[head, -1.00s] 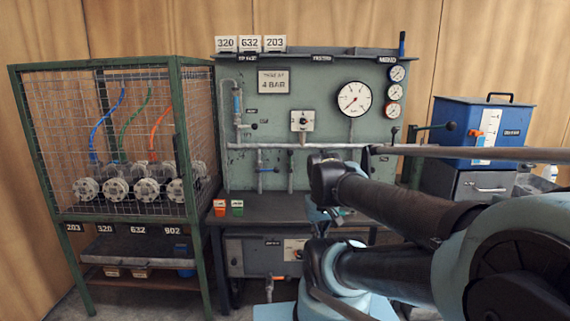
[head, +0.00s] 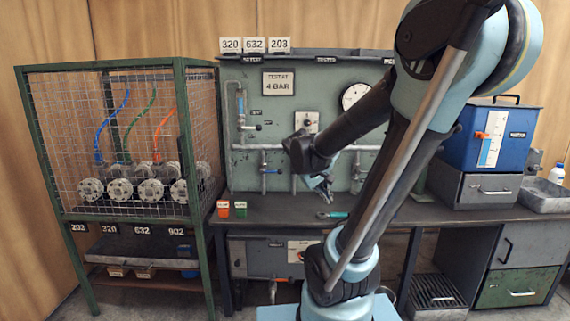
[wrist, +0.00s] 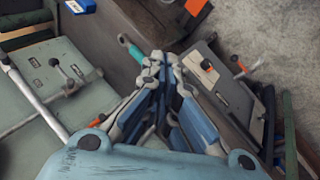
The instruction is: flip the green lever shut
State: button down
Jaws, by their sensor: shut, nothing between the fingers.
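My gripper (head: 320,186) is shut and empty, pointing down in front of the green test board (head: 275,110), above the bench. In the wrist view its fingers (wrist: 157,62) are together in the middle. A teal-handled item (head: 333,214) lies on the bench below and right of the gripper; its handle also shows in the wrist view (wrist: 130,47), just beyond the fingertips. A blue-handled valve (head: 270,170) sits on the board's pipe left of the gripper. I cannot make out for certain which part is the green lever; my arm hides the board's right part.
A green-framed mesh cage (head: 120,140) with hoses and flanges stands at left. Small red (head: 223,209) and green (head: 241,209) boxes sit on the bench (head: 285,209). A blue tank (head: 485,140) and a grey tray (head: 545,195) are at right.

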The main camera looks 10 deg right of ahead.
jog(key=w+a+r+n+t+h, duration=0.2)
jog(key=w+a, duration=0.1)
jog(key=w, duration=0.7)
jog(key=w+a+r+n+t+h, duration=0.1)
jog(key=w+a+t+h, duration=0.15)
jog(key=w, duration=0.65)
jog(key=w+a+f+n+t+h, duration=0.1)
jog(key=w+a+t, duration=0.4)
jog(key=w+a, duration=0.6)
jog(key=a+f+n, duration=0.1)
jog(key=a+n, duration=0.1)
jog(key=a, duration=0.1)
jog(key=shift+a+f+n+h, duration=0.3)
jog(key=shift+f+h, duration=0.05)
jog(key=s+d+x, duration=0.1)
jog(key=d+x, duration=0.1)
jog(key=x, duration=1)
jog(key=shift+d, duration=0.3)
jog(key=shift+s+r, duration=0.1)
jog(key=shift+r, duration=0.05)
